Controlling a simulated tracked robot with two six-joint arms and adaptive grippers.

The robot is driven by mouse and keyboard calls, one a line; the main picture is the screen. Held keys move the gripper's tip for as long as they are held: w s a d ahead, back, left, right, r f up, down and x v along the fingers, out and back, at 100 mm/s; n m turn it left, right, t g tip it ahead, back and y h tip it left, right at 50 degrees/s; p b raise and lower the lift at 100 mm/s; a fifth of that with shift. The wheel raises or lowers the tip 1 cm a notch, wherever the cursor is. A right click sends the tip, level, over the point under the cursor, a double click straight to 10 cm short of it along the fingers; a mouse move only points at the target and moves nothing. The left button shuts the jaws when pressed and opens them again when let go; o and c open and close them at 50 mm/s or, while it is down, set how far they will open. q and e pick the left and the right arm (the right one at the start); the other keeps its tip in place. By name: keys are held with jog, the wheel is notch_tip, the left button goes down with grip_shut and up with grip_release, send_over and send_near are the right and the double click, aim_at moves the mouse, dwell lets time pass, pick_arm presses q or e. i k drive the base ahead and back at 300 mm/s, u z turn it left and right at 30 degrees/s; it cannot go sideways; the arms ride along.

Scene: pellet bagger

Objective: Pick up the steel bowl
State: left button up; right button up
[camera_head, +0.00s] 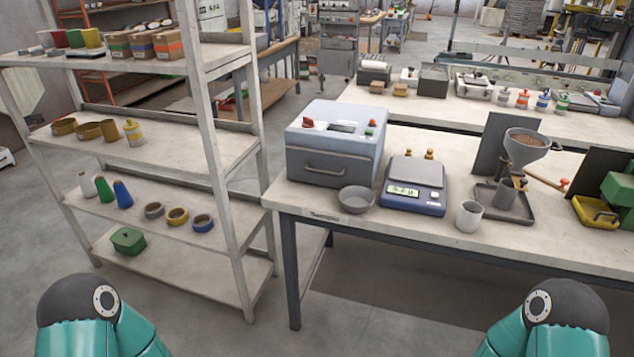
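A round grey steel bowl (356,199) sits upright on the pale workbench (420,228), close to its front edge and near its left end. It looks empty. It stands in front of the grey box machine (330,146) and just left of the blue weighing scale (413,186). Only my two teal arms show, at the bottom left and bottom right corners, well short of the bench. Neither gripper is in the picture.
Right of the scale stand a white cup (469,216) and a funnel (527,146) of brown pellets above a dark tray (503,204). A shelf rack (222,162) with several small items stands at the left. Floor in front of the bench is clear.

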aim_at(355, 199)
jog(key=u, duration=0.1)
jog(key=i, duration=1.15)
jog(key=z, duration=0.1)
